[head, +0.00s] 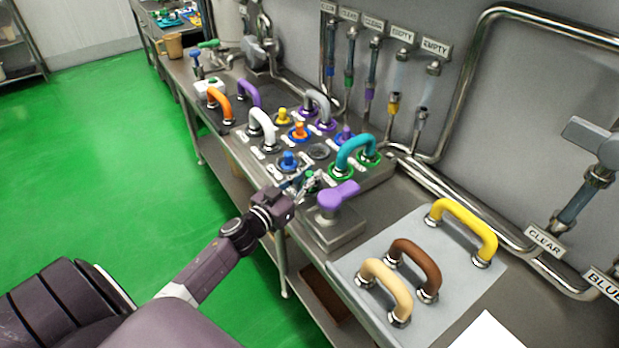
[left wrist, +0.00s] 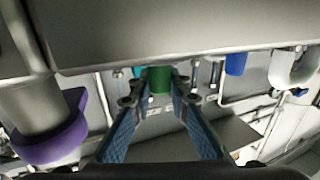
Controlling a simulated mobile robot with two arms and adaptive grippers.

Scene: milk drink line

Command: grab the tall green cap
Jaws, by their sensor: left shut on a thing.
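The green cap (head: 310,176) stands at the front edge of the metal panel, partly hidden behind my left gripper (head: 302,183). In the left wrist view the green cap (left wrist: 159,78) is between the two blue-grey fingertips of my left gripper (left wrist: 156,95), and the fingers are closed on it. Its top and base are hard to make out. My right gripper is not in either view.
A purple lever (head: 338,196) stands close to the right of the gripper. A blue cap (head: 289,160) is just behind-left, a teal handle (head: 356,149) behind-right. Yellow (head: 463,222), brown (head: 415,262) and beige (head: 385,283) handles stand on a grey mat (head: 478,290).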

